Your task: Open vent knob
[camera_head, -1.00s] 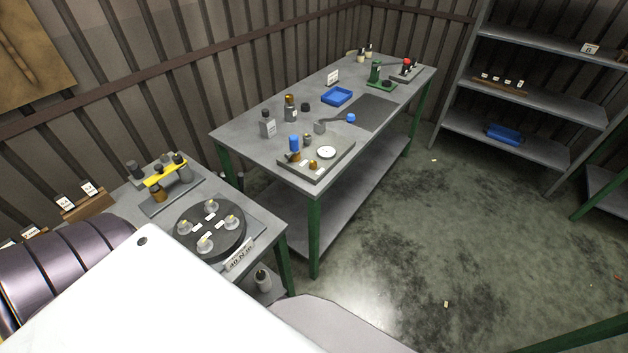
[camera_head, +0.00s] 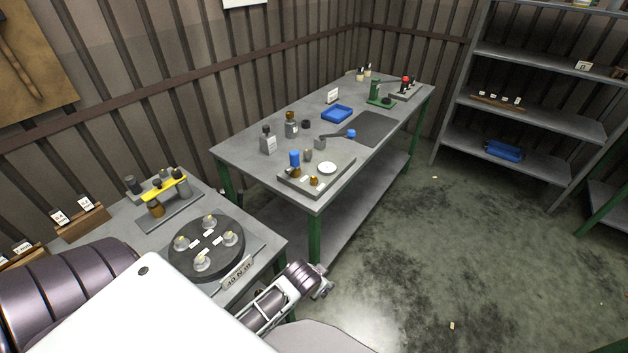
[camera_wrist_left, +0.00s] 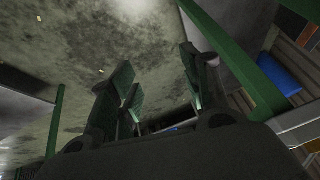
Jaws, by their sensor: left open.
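No part is clearly marked as the vent knob, and I cannot tell which one it is. A grey base plate (camera_head: 331,180) on the far bench carries a blue-capped upright part (camera_head: 295,160), a white round dial (camera_head: 327,168) and small brass parts (camera_head: 314,181). A black round plate (camera_head: 207,262) on the near table holds several pale knobs with yellowish tops (camera_head: 229,238). My left gripper (camera_head: 320,282) is in front of the near table's right corner, away from these parts. In the left wrist view its fingers (camera_wrist_left: 160,80) are apart and empty. My right gripper is not visible.
A yellow-topped rack (camera_head: 166,185) stands behind the round plate, and a "40 N m" sign (camera_head: 238,272) in front of it. A blue tray (camera_head: 337,113) and a green stand (camera_head: 377,93) are farther back. Shelves (camera_head: 535,115) stand right. The floor (camera_head: 430,240) between is mostly open.

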